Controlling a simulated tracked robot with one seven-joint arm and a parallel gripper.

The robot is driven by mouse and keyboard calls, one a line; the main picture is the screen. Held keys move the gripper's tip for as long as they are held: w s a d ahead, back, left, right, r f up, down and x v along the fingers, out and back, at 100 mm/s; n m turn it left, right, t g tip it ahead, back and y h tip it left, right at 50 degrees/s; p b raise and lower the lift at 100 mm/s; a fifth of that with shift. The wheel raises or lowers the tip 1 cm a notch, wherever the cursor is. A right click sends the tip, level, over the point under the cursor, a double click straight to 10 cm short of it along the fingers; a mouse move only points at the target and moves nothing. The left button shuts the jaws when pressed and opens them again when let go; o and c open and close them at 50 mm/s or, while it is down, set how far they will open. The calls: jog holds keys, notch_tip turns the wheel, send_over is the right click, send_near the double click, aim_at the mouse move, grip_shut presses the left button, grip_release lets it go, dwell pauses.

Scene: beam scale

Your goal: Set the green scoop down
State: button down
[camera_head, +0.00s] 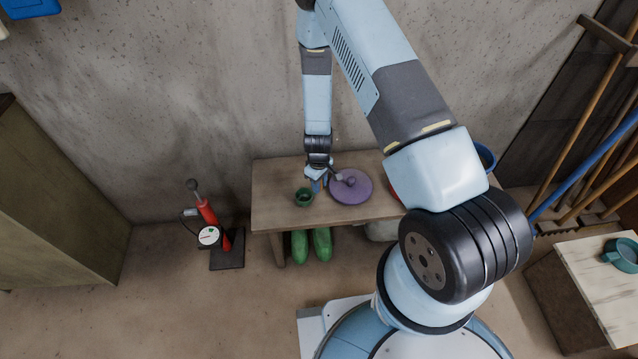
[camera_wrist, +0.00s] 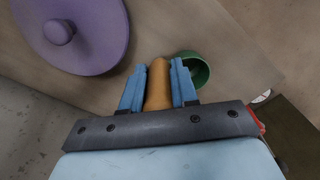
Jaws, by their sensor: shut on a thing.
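The green scoop's round cup (camera_head: 303,197) is at the left part of the wooden bench, just left of my gripper (camera_head: 316,184). In the wrist view the green cup (camera_wrist: 197,70) shows beyond the right finger, partly hidden. My gripper (camera_wrist: 158,88) is shut on the scoop's tan handle (camera_wrist: 158,75), which stands between the two blue fingers. I cannot tell whether the scoop touches the bench top or is held just above it.
A purple round lid with a knob (camera_head: 351,190) lies on the wooden bench (camera_head: 270,180), close to the gripper's right. A red pump with a gauge (camera_head: 208,236) stands left on the floor. The bench's left front corner is bare.

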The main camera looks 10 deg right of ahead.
jog(key=c, duration=0.9)
grip_release()
jog(key=shift+o, duration=0.2)
jog(key=shift+r, duration=0.1)
